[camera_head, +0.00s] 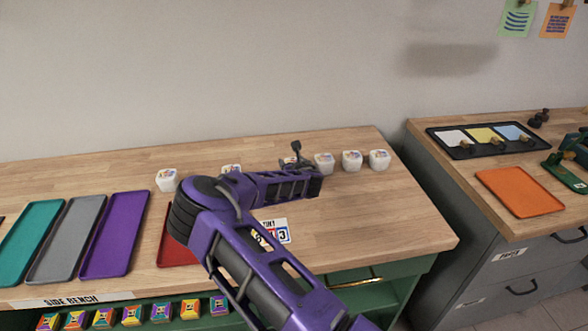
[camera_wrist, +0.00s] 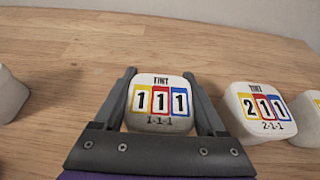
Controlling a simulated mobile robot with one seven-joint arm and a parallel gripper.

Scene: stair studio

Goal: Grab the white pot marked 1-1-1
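The white pot marked 1-1-1 (camera_wrist: 160,103) is in the middle of the wrist view, its labelled lid facing the camera. The fingers of my gripper (camera_wrist: 163,92) stand on either side of it, very close to its walls. I cannot tell whether they press on it. The pot appears level with its neighbour, but its base is hidden. In the head view my gripper (camera_head: 296,162) is over the row of pots at the back of the side bench (camera_head: 370,220), and hides most of the pot there.
A pot marked 2-1-1 (camera_wrist: 262,110) stands close to the right finger, with another pot (camera_wrist: 308,118) beyond it. A pot (camera_wrist: 8,95) is at the left edge. Teal, grey and purple trays (camera_head: 115,235) lie at the bench's left. The wood behind the pots is clear.

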